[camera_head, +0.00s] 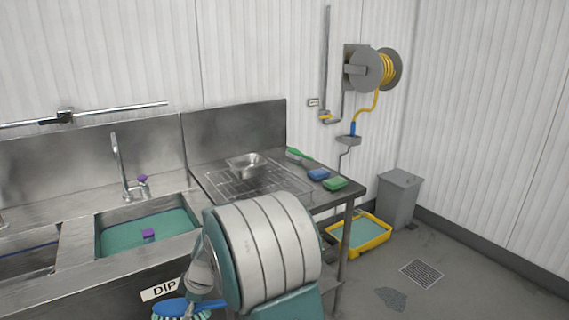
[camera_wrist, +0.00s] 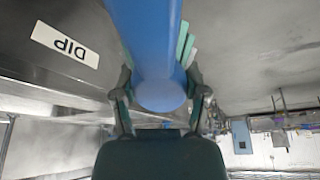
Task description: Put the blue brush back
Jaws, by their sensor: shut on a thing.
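The blue brush (camera_head: 172,307) is at the bottom of the head view, in front of the sink unit and below the DIP label. Its light bristles hang below the blue back. In the wrist view its blue handle (camera_wrist: 148,45) runs up from between the fingers of my gripper (camera_wrist: 161,100). My gripper is shut on the handle, one finger on each side. In the head view the gripper (camera_head: 190,309) is partly cut off by the bottom edge, and my arm hides part of the counter front.
A filled sink (camera_head: 150,232) holds a purple-topped item. On the drainboard stand a metal pan (camera_head: 246,165), a green brush (camera_head: 298,154), a blue sponge (camera_head: 318,174) and a green sponge (camera_head: 335,183). A yellow tray (camera_head: 361,237) and grey bin (camera_head: 400,198) stand on the floor at right.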

